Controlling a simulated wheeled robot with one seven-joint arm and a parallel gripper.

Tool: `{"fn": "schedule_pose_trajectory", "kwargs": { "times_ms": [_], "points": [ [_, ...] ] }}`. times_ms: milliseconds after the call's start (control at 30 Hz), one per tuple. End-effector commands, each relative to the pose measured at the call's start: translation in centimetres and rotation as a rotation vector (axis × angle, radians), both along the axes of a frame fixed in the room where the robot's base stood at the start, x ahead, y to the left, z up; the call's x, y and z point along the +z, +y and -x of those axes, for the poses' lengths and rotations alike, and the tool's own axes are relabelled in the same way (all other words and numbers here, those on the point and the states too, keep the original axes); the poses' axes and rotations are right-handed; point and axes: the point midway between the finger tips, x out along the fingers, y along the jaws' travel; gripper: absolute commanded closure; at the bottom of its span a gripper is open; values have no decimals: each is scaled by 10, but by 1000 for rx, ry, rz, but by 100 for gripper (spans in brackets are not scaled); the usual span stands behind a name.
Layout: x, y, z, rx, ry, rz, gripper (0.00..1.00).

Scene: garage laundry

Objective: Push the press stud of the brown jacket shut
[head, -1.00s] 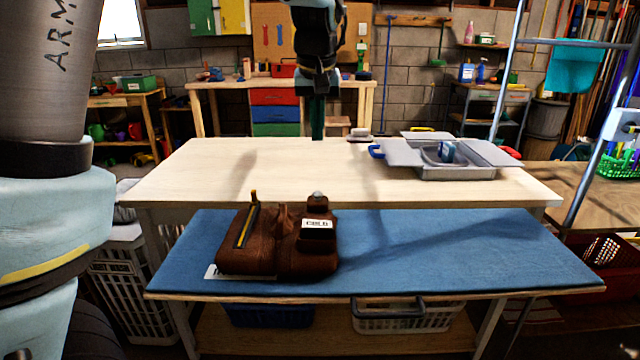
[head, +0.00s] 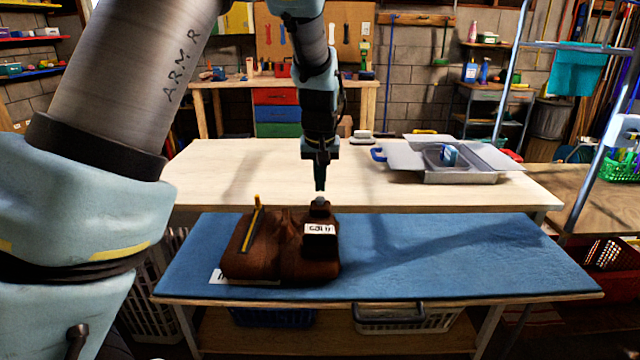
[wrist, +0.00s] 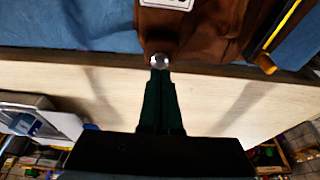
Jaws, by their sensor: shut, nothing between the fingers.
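The brown jacket (head: 278,262) lies folded on the blue mat, left of its middle. A white label sits on its right part. The press stud (head: 319,200), a round silvery cap, stands at the jacket's far right edge; it also shows in the wrist view (wrist: 160,60). My gripper (head: 320,188) is shut and empty and points down just above the stud. In the wrist view my fingertips (wrist: 159,72) appear right at the stud's cap. I cannot tell whether they touch it. The stud's lower half is hidden.
The blue mat (head: 450,255) is clear to the right. Behind it, a pale wooden table (head: 240,170) carries a grey open case (head: 460,178) at the right.

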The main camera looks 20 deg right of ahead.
Motion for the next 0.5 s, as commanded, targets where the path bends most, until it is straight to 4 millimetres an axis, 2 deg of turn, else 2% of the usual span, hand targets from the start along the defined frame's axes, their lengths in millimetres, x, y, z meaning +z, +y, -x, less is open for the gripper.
{"fn": "schedule_pose_trajectory", "kwargs": {
  "times_ms": [200, 500],
  "points": [
    [-14, 0, 0, 0, 0, 0, 100],
    [-15, 0, 0, 0, 0, 0, 100]
  ]
}}
